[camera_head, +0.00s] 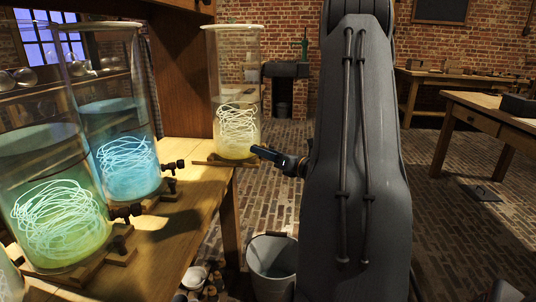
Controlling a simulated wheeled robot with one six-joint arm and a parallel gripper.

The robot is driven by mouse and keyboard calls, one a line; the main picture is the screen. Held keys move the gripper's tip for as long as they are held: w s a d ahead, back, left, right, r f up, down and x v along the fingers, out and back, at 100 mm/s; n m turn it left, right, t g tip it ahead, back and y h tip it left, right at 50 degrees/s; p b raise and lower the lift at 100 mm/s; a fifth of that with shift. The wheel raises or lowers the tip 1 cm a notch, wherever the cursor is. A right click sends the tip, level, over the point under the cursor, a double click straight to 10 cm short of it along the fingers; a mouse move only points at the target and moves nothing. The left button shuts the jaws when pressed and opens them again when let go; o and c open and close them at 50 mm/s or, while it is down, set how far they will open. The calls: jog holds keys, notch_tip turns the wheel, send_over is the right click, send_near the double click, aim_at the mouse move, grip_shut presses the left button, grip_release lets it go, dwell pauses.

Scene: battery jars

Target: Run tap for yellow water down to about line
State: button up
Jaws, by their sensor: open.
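The jar of yellow water (237,90) stands at the far end of the wooden bench, with pale glowing coils inside. Its yellow liquid fills roughly the lower part, and its upper part looks clear. My gripper (262,152) is beside the lower right of this jar, near its base. The jar's tap is not clearly visible and may be hidden behind my gripper. I cannot tell whether the gripper touches it. The line on the jar is too small to make out. A metal bucket (273,262) stands on the floor below the bench edge.
A blue jar (124,150) and a green jar (52,195) stand nearer on the bench, their dark taps jutting right. Small pots (195,278) sit low beside the bench. Tables stand at the right, with open brick floor between. My arm blocks the middle right.

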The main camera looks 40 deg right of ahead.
jog(key=s, duration=0.1)
jog(key=s+p, duration=0.1)
jog(key=s, duration=0.3)
jog(key=shift+d+p, duration=0.25)
jog(key=shift+p, duration=0.05)
